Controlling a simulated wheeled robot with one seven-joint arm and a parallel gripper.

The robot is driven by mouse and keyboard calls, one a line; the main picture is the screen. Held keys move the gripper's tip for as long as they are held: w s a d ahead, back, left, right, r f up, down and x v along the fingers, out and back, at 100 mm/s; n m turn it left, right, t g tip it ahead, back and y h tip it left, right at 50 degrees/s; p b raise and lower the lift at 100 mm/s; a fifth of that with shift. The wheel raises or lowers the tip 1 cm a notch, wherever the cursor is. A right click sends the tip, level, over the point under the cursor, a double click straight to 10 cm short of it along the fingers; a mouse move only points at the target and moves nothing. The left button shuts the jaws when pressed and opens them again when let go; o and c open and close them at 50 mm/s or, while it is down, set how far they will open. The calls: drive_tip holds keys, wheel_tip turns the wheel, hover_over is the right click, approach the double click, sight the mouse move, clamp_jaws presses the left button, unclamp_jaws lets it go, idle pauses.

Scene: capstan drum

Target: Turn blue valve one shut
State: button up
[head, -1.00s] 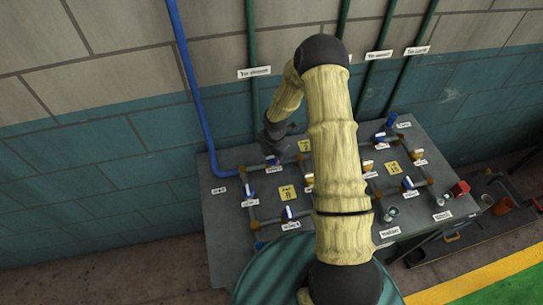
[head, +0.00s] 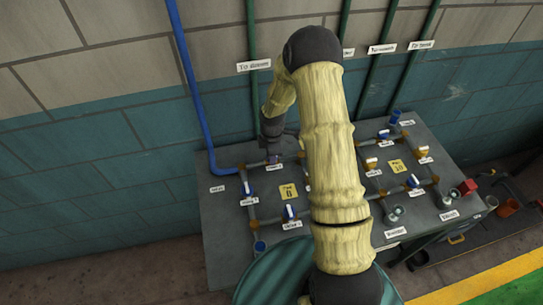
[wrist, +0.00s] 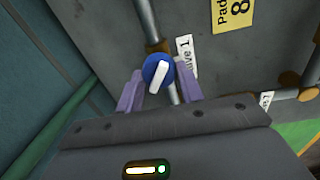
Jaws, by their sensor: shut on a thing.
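Blue valve one (wrist: 148,66) is a round blue knob with a white bar handle (wrist: 158,77), seen in the wrist view beside a white label (wrist: 186,58) partly reading "ive 1". The handle lies at a slant to the grey pipe (wrist: 144,18) under it. My gripper (wrist: 160,73) has its two purple fingers on either side of the knob and is shut on it. In the head view my gripper (head: 273,154) is low over the back left of the grey panel (head: 226,222) and hides most of the valve.
Other blue valves with white handles stand close by, at the left (head: 247,188) and front (head: 290,212). A yellow "Pad 8" plate (wrist: 232,14) lies right of the valve. A blue pipe (head: 190,85) climbs the wall at left. My arm hides the panel's middle.

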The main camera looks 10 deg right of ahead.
drive_tip(key=m+b, duration=0.1)
drive_tip(key=m, duration=0.1)
drive_tip(key=m+b, duration=0.1)
drive_tip(key=m, duration=0.2)
drive_tip(key=shift+w+m, duration=0.2)
drive_tip(key=shift+m, duration=0.1)
drive_tip(key=m+b, duration=0.2)
drive_tip(key=m, duration=0.2)
drive_tip(key=shift+r+m+h, duration=0.1)
drive_tip(key=shift+m+h, duration=0.3)
drive_tip(key=o, duration=1)
wheel_tip(320, 180, up, 17)
drive_tip(key=a+b, duration=0.1)
drive_tip(key=b, duration=0.1)
drive_tip(key=shift+s+r, duration=0.15)
drive_tip(key=shift+s, duration=0.2)
drive_tip(key=shift+s+a, duration=0.1)
